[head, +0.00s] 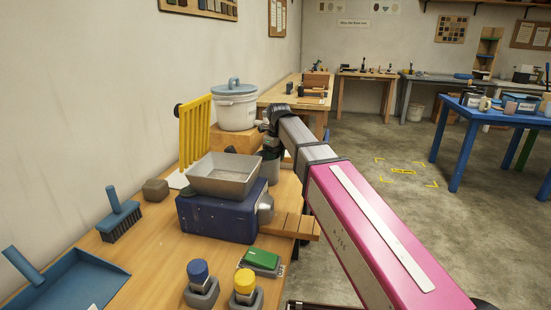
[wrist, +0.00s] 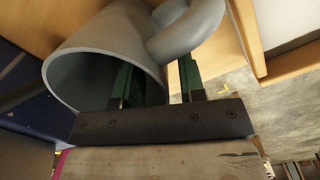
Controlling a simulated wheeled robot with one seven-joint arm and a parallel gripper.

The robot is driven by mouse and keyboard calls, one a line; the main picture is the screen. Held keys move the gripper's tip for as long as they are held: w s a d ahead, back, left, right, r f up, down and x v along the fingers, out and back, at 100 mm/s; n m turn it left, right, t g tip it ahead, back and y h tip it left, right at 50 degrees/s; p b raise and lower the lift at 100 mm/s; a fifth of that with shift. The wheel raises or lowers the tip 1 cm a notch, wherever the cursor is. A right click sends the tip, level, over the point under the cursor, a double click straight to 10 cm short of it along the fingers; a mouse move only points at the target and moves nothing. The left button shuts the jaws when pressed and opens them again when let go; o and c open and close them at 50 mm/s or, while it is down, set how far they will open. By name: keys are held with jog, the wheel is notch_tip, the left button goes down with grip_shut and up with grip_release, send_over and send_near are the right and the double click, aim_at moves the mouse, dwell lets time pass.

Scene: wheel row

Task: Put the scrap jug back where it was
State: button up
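The scrap jug (wrist: 105,50) is a plain grey round vessel with a thick looped handle (wrist: 190,28). In the wrist view its open mouth faces the camera. My gripper (wrist: 157,75) has two green fingers, one inside the mouth and one outside the wall on the handle side. A gap shows between the fingers and the wall, so the gripper looks open around it. In the head view the jug (head: 271,172) shows partly behind my arm, to the right of the blue machine. I cannot tell how its base rests.
A blue machine (head: 217,218) with a grey tray (head: 224,174) stands close to the left of the jug. A white lidded bucket (head: 235,108) and yellow rack (head: 195,132) stand behind. A brush (head: 120,212), dustpan (head: 65,278) and buttons (head: 200,280) occupy the near bench.

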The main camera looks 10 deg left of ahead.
jog(key=shift+r, duration=0.1)
notch_tip(320, 180, up, 12)
jog(key=shift+d, duration=0.35)
dwell(0.4)
jog(key=shift+w, duration=0.1)
dwell(1.0)
